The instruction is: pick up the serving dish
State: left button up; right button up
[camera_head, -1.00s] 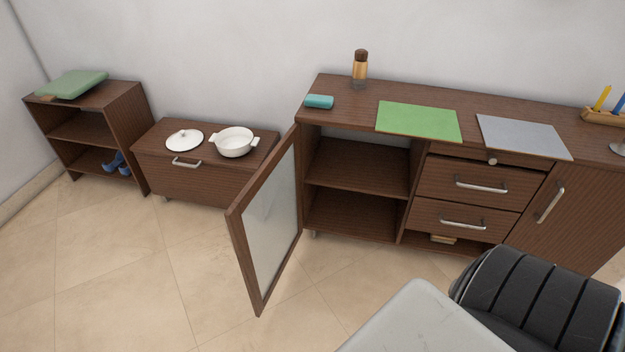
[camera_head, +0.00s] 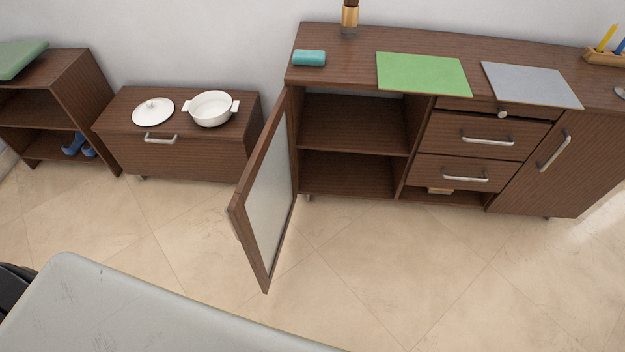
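A white round dish with two side handles (camera_head: 211,108) stands open on top of the low brown cabinet (camera_head: 190,152), left of the open cabinet door. It looks like the serving dish. A white lid with a knob (camera_head: 153,111) lies beside it on the left, apart from it. The inside of the dish looks empty. Neither of my grippers shows in the view.
A glass-panelled door (camera_head: 268,207) stands open into the floor space right of the low cabinet. The long sideboard (camera_head: 330,72) holds a green mat (camera_head: 422,74), a grey mat (camera_head: 530,84) and a teal block (camera_head: 309,58). Tiled floor (camera_head: 160,220) before the low cabinet is clear.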

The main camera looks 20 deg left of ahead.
aim_at(210, 108)
jog(key=i+j+z, duration=0.15)
jog(key=j+z, duration=0.15)
jog(key=j, duration=0.85)
jog(key=j+z, duration=0.35)
jog(key=j, duration=0.8)
jog(key=j+u, duration=0.4)
jog(key=l+u, duration=0.1)
jog(key=u, duration=0.75)
jog(key=i+j, duration=0.1)
jog(key=j, duration=0.15)
